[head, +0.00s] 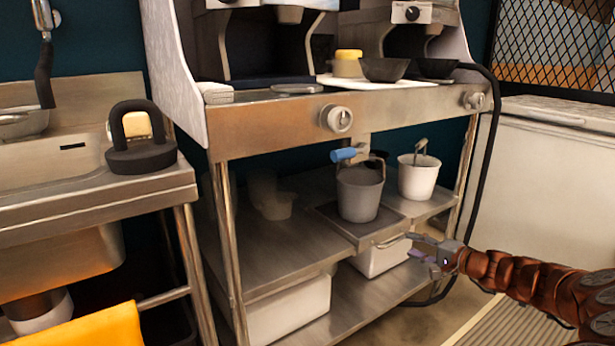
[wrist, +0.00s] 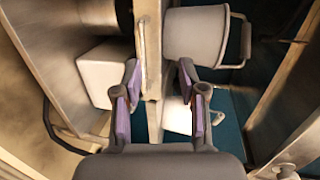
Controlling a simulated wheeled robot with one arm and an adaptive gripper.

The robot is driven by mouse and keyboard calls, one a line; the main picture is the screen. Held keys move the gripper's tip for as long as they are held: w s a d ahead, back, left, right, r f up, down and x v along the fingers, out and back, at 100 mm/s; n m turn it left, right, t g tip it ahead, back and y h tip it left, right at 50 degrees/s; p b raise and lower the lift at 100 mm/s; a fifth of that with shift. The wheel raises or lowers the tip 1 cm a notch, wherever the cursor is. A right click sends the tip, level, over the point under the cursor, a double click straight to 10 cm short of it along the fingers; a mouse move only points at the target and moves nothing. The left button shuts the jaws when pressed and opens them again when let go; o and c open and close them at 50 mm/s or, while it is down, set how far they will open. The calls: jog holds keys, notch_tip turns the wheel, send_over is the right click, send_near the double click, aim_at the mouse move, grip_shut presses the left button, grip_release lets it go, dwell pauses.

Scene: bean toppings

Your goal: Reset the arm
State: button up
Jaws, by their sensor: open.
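My gripper (head: 425,249) is at the lower right in the head view, in front of the metal shelf unit. Its fingers are apart, with nothing between them that I can make out. In the wrist view my gripper (wrist: 160,95) has its two purple-padded fingers spread, one on each side of a metal edge or bar (wrist: 148,50) farther off. A grey bucket (head: 360,192) stands upright on a tray (head: 338,228) on the shelf. It also shows in the wrist view (wrist: 195,35), apart from the fingers.
A white bucket (head: 417,178) stands right of the grey one. White bins (head: 290,308) sit on the lower shelf (head: 370,305). A sink counter (head: 165,186) is at left and a white chest (head: 560,170) at right. A black hose (head: 484,160) hangs by the right leg.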

jog(key=s+a+r+n+g+y+p, duration=0.25)
jog(key=s+a+r+p, duration=0.2)
jog(key=a+r, duration=0.45)
jog(key=s+a+r+n+g+y+p, duration=0.1)
jog(key=s+a+r+n+g+p, duration=0.3)
jog(key=a+r, duration=0.5)
jog(key=s+a+r+n+g+h+p, duration=0.2)
jog(key=s+a+r+n+g+p, duration=0.2)
jog(key=s+a+r+p, duration=0.75)
jog(key=s+d+r+n+g+h+p, duration=0.1)
jog(key=s+r+h+p, duration=0.1)
jog(key=s+p, duration=0.35)
jog(key=s+d+r+n+g+h+p, duration=0.1)
jog(key=s+g+h+p, duration=0.15)
jog(key=s, duration=0.65)
jog(key=s+d+r+h+p, duration=0.3)
jog(key=s+d+p, duration=0.2)
jog(key=s, duration=0.2)
jog(key=s+d+r+m+h+p, duration=0.1)
jog(key=s+d+r+h+p, duration=0.1)
jog(key=s+d+p, duration=0.4)
jog(key=shift+s+r+g+h+p, duration=0.35)
jog(key=shift+s+r, duration=0.55)
jog(key=shift+s, duration=0.3)
jog(key=shift+m, duration=0.25)
jog(key=shift+c, duration=0.3)
